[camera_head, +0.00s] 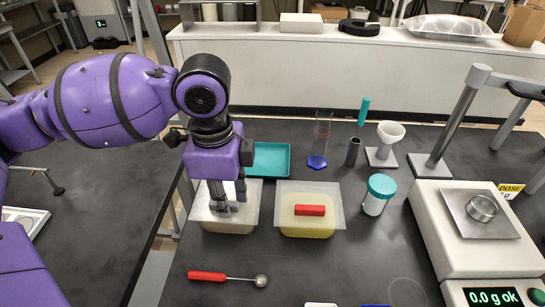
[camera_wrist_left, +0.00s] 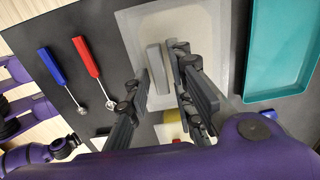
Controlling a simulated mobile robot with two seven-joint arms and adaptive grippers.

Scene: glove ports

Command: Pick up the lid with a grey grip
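The lid with a grey grip (camera_wrist_left: 124,24) is a translucent sheet on a pale tub (camera_head: 225,228). Its grey grip bar (camera_wrist_left: 155,68) shows in the left wrist view. My left gripper (camera_head: 226,207) points down over this lid, and its fingers hide most of the grip in the head view. In the left wrist view my left gripper (camera_wrist_left: 160,64) is open, with one finger on each side of the grip bar and a gap showing. A similar lid with a red grip (camera_head: 310,210) covers a yellow-filled tub to the right. My right gripper is out of view.
A teal tray (camera_head: 270,160) stands just behind the lidded tubs. A teal-capped jar (camera_head: 377,195), a funnel on a stand (camera_head: 388,140) and a scale (camera_head: 470,235) stand to the right. A red-handled scoop (camera_head: 225,278) lies in front.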

